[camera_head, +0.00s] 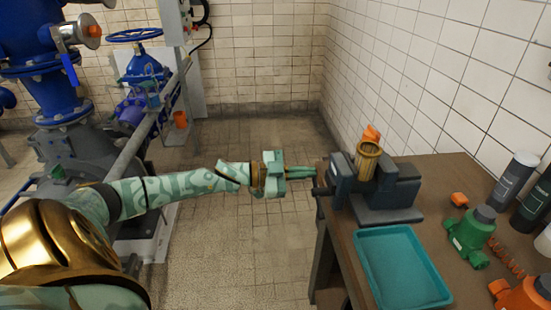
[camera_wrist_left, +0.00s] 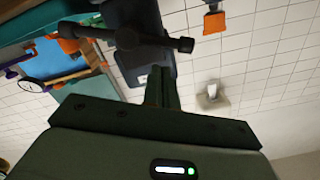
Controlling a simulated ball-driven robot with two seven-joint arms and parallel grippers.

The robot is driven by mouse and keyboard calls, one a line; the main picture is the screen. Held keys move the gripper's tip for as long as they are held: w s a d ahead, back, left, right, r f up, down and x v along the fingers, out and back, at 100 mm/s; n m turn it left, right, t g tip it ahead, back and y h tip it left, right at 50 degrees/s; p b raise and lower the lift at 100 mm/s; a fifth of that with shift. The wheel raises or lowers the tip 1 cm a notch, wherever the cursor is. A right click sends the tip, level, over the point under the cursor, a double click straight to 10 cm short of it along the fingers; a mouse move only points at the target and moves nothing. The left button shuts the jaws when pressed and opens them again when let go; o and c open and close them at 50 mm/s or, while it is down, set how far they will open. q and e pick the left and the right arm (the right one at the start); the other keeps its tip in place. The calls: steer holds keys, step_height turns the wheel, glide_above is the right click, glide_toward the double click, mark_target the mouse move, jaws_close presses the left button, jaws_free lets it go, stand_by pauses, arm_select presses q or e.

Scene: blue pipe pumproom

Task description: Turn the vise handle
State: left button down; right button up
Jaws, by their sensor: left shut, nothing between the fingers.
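In the left wrist view the handle (camera_wrist_left: 183,45) is a dark bar with a thick end, lying across the picture just beyond my fingertips. My left gripper (camera_head: 311,171) comes in from the left, shut and empty, with its tips close to the handle. I cannot tell whether they touch it. My right gripper is not in view.
A teal tray (camera_head: 362,262) lies in front of the vise. A green part (camera_head: 470,235), orange parts and dark bottles (camera_head: 513,180) stand to the right. Blue pipes and a valve wheel (camera_head: 134,35) are at the left. The floor left of the bench is clear.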

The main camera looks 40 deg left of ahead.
arm_select(q)
steer(key=r+p+v, duration=0.1)
steer(key=p+v, duration=0.1)
steer(key=v, duration=0.8)
steer(key=shift+s+r, duration=0.35)
steer(key=shift+r, duration=0.05)
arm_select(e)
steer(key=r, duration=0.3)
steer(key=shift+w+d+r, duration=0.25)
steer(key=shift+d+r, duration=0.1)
arm_select(q)
steer(key=shift+d, duration=0.1)
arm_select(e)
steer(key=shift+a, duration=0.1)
